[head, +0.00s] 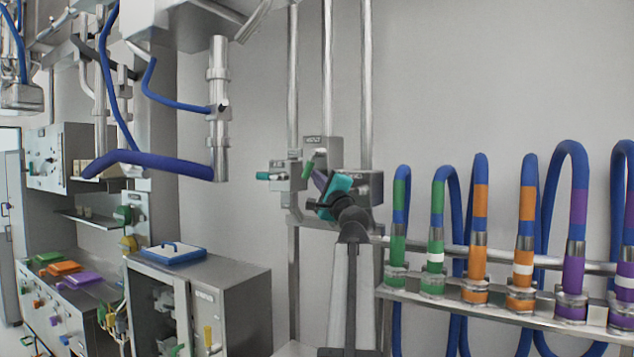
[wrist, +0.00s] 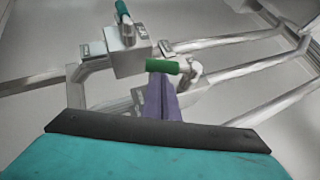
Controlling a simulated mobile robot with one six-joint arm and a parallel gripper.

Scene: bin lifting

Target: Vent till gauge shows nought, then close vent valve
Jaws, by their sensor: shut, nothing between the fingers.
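Grey valve blocks sit on the vertical pipes in the middle of the head view. The left block (head: 287,176) has a green handle (head: 262,175) pointing left. The upper block (head: 322,150) carries a small label I cannot read surely, and a green lever (head: 308,170) hangs at its front. My gripper (head: 316,177) is shut and empty, its purple fingers close to that lever. In the wrist view the shut fingers (wrist: 160,82) end right at a green handle (wrist: 166,66); contact is unclear. Another green handle (wrist: 123,12) stands on a block farther left. I cannot make out a gauge.
A rail (head: 490,305) at right holds several blue hoses with green, orange and purple bands. A grey cabinet (head: 230,290) with a blue-edged tray (head: 174,253) stands lower left. A blue hose arm (head: 150,163) hangs upper left. Pipes (head: 328,70) rise behind the valves.

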